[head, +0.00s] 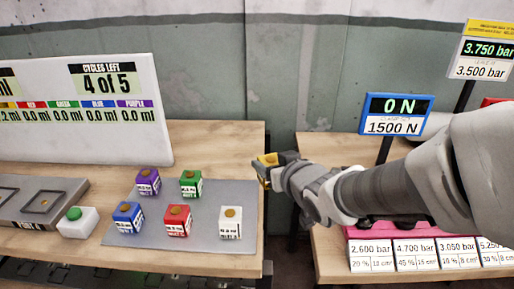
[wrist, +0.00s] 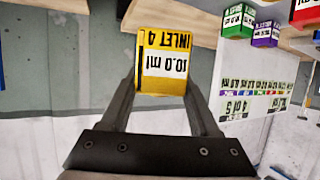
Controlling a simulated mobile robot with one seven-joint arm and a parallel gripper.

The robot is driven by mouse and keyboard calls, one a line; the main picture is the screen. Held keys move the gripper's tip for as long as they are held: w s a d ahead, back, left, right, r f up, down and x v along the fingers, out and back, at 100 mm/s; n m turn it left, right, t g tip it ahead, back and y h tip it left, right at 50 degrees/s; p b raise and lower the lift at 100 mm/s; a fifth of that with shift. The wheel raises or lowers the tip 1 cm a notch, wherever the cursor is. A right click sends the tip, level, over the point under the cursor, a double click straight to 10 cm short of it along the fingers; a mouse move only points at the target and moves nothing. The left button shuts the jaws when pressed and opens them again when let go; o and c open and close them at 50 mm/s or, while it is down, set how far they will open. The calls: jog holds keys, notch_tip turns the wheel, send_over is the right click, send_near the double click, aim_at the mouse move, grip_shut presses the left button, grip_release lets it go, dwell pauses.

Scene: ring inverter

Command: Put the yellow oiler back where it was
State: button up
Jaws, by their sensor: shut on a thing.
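My gripper (wrist: 160,95) is shut on the yellow oiler (wrist: 162,45). In the wrist view its label reads "INLET 4" and "10.0 ml", upside down. In the head view the yellow oiler (head: 268,159) shows only partly, in front of my gripper (head: 272,168), just off the right edge of the left table. A grey mat (head: 185,236) on that table holds purple (head: 148,182), green (head: 191,184), blue (head: 128,217), red (head: 178,220) and white (head: 231,223) oilers. The oiler stands apart from the mat, and a bare stretch of mat lies at its back right.
A grey block with square recesses (head: 55,192) and a white box with a green button (head: 77,222) stand left of the mat. A board (head: 90,135) reading "4 of 5" stands behind. A gap separates the right table (head: 325,148), with its force display (head: 396,115).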

jog(key=w+a+f+b, duration=0.1)
jog(key=w+a+f, duration=0.1)
jog(key=a, duration=0.1)
jog(key=w+a+f+b, duration=0.1)
jog(key=w+a+f, duration=0.1)
jog(key=a, duration=0.1)
jog(key=w+a+f+b, duration=0.1)
jog(key=w+a+f, duration=0.2)
jog(key=shift+a+b, duration=0.2)
jog(key=shift+b, duration=0.1)
jog(key=shift+f+b, duration=0.7)
jog(key=shift+f, duration=1.2)
jog(key=shift+f, duration=0.15)
jog(key=o, duration=1.5)
jog(key=shift+c, duration=0.2)
